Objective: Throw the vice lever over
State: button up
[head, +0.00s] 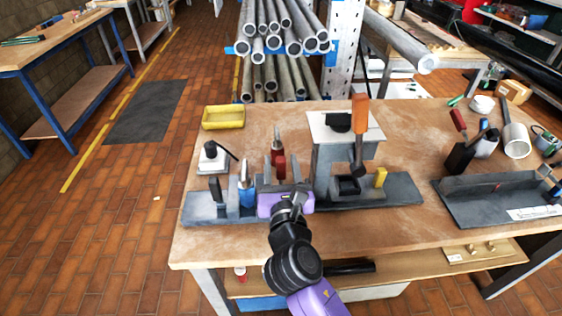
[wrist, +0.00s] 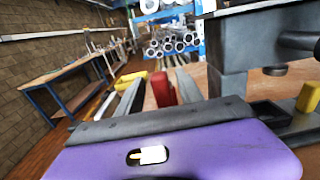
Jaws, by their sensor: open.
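A lever with an orange handle (head: 360,116) stands upright on a dark arm beside a grey post with a pale top plate (head: 369,123); it looks like the vice lever. Below it a dark block with a hollow (head: 347,186) and a small yellow block (head: 380,177) sit on a grey base; the yellow block also shows at the wrist view's right edge (wrist: 308,97). My purple gripper (head: 281,167) is left of the post, its grey fingers apart, pointing away over the bench. A red-handled piece (head: 280,166) shows between the fingers in both views; I cannot tell its depth. It is not gripped.
A yellow tray (head: 223,117) lies at the bench's back left. A small pale block with a black knob (head: 211,157) and a blue cylinder (head: 247,194) stand left of my gripper. A grey tray (head: 490,202) with tools is at right. Steel pipes (head: 285,45) project behind the bench.

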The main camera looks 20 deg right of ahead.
jog(key=shift+w+d, duration=0.15)
jog(key=shift+w, duration=0.15)
grip_shut()
dwell(1.3)
